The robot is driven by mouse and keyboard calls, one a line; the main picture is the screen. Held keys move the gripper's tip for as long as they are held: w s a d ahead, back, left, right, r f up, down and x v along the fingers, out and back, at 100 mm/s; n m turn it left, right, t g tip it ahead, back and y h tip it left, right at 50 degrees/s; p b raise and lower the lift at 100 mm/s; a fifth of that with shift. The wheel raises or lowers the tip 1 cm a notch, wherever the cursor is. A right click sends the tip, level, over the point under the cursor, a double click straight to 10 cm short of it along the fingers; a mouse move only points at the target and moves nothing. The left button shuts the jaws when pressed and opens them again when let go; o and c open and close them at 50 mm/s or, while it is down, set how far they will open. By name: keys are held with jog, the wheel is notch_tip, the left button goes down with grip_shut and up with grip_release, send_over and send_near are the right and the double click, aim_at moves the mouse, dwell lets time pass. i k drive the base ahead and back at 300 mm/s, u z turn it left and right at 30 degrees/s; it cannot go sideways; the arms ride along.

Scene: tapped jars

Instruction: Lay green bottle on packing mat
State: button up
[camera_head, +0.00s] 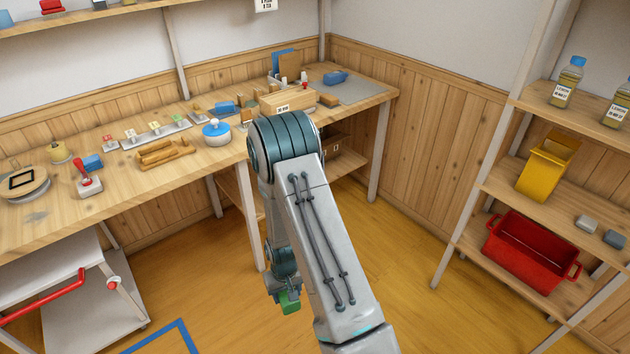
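My gripper (285,287) hangs low over the floor in the lower middle, partly hidden by my arm. A green thing (290,303) shows at its end, clear of any table or shelf, and appears held there. Only a small part of it shows, so I cannot make out a bottle shape. The fingertips are not clearly visible. A flat grey mat (366,91) lies at the right end of the workbench, probably the packing mat. A blue object (335,77) rests at its back left. My gripper is well apart from the mat.
The workbench (215,165) holds a wooden box (287,101), a blue-lidded pot (216,132) and several small items. The right shelf holds blue-capped bottles (567,83), a yellow bin (547,166) and a red crate (525,252). A white cart (95,300) stands left. The floor between is open.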

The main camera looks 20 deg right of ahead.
aim_at(336, 77)
jog(key=z, duration=0.5)
jog(key=i, duration=0.5)
jog(key=z, duration=0.85)
jog(key=i, duration=1.5)
jog(key=u, duration=0.65)
